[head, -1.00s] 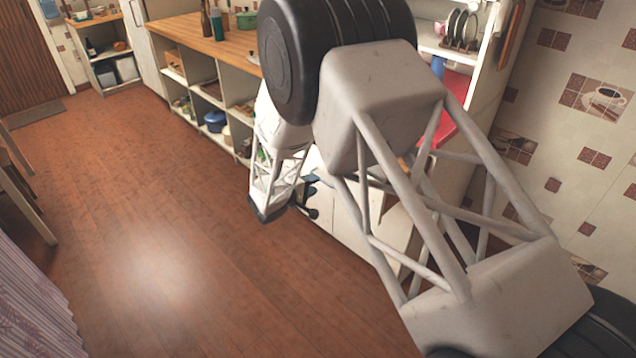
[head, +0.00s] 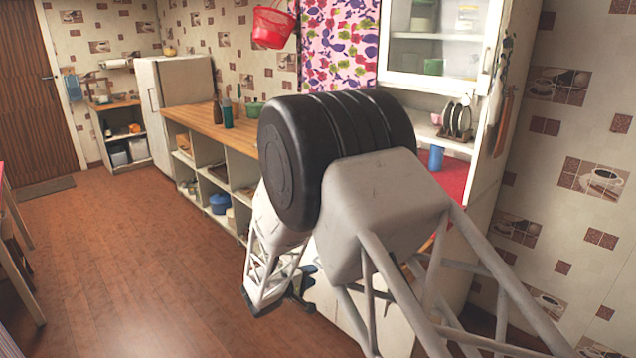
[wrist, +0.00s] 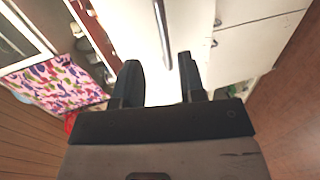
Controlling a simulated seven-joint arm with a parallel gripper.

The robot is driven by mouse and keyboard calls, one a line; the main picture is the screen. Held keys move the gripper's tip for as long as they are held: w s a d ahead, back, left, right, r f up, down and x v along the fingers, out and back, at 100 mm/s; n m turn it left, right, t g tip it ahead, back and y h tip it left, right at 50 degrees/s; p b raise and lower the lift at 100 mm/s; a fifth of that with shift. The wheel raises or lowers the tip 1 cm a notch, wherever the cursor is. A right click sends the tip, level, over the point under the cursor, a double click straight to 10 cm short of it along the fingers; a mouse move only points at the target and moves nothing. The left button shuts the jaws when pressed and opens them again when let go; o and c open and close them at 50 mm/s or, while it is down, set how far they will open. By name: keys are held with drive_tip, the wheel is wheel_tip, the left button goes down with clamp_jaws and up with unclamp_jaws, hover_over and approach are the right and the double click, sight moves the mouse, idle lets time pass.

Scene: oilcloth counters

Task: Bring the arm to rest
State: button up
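My gripper (wrist: 158,78) shows in the wrist view with its two dark fingers apart and nothing held between them. Pale cabinet fronts and a strip of metal show behind the gap. In the head view my arm is folded in front of the cabinets, with a big black joint and pale lattice links. The gripper end (head: 302,284) hangs low there, partly hidden by my own arm, in front of the lower cabinets.
A wooden counter (head: 203,117) with bottles and a green pot (head: 255,108) runs along the wall. Open shelves below hold a blue pot (head: 220,203). A red counter top (head: 452,180) and dish rack (head: 455,122) are at right.

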drive_tip(key=s+d+r+m+g+y, duration=0.1)
drive_tip(key=s+d+r+m+g, duration=0.55)
drive_tip(key=s+d+r, duration=1.05)
drive_tip(key=s+d+r+y, duration=0.1)
drive_tip(key=s+r+y, duration=0.2)
drive_tip(key=s, duration=0.6)
drive_tip(key=s+d+r+m+g+y, duration=0.1)
drive_tip(key=s+d+r+y, duration=0.1)
drive_tip(key=s+r, duration=0.3)
drive_tip(key=s+d+r+m+y, duration=0.1)
drive_tip(key=s+r+y, duration=0.3)
drive_tip(key=s, duration=0.9)
drive_tip(key=shift+s+d+g+y, duration=0.4)
drive_tip(key=shift+d+y, duration=0.1)
drive_tip(key=shift+y, duration=0.1)
